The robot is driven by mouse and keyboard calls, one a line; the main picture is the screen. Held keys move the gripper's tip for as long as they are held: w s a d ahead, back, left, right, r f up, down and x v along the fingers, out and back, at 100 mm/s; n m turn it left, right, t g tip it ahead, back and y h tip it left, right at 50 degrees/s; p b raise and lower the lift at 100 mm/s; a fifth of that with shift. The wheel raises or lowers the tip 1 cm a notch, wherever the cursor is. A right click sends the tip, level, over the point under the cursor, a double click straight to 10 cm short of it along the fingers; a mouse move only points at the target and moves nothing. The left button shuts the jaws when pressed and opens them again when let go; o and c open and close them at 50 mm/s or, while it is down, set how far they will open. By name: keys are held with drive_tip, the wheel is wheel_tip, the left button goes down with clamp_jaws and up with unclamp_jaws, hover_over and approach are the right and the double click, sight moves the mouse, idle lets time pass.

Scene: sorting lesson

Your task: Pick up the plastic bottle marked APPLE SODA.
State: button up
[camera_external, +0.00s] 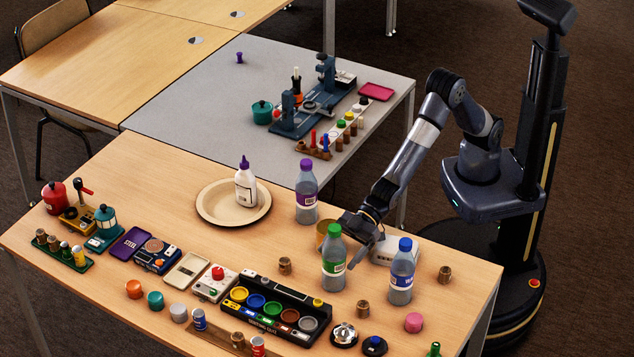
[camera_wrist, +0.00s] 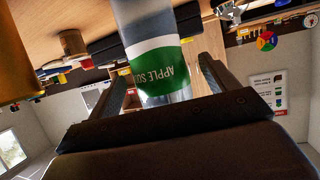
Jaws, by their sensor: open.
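The APPLE SODA bottle (camera_external: 333,262) is clear plastic with a green cap and green label, and stands upright near the table's front right. In the wrist view the bottle (camera_wrist: 158,62) shows upside down, its label reading APPLE SODA. My gripper (camera_external: 358,232) is low, just behind and right of the bottle. In the wrist view my gripper (camera_wrist: 158,88) is open, with one finger on each side of the bottle's outline. I cannot tell how far the bottle reaches between the fingers. They do not look closed on it.
A blue-capped bottle (camera_external: 402,272) stands close on the right, a purple-capped bottle (camera_external: 307,192) behind left. A yellow cup (camera_external: 322,230) is beside my gripper and looms at left in the wrist view (camera_wrist: 20,60). A tray of coloured cups (camera_external: 262,328) lies at front left.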

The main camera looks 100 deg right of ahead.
drive_tip(key=shift+x, duration=1.4)
drive_tip(key=shift+s, duration=0.1)
drive_tip(key=c, duration=1)
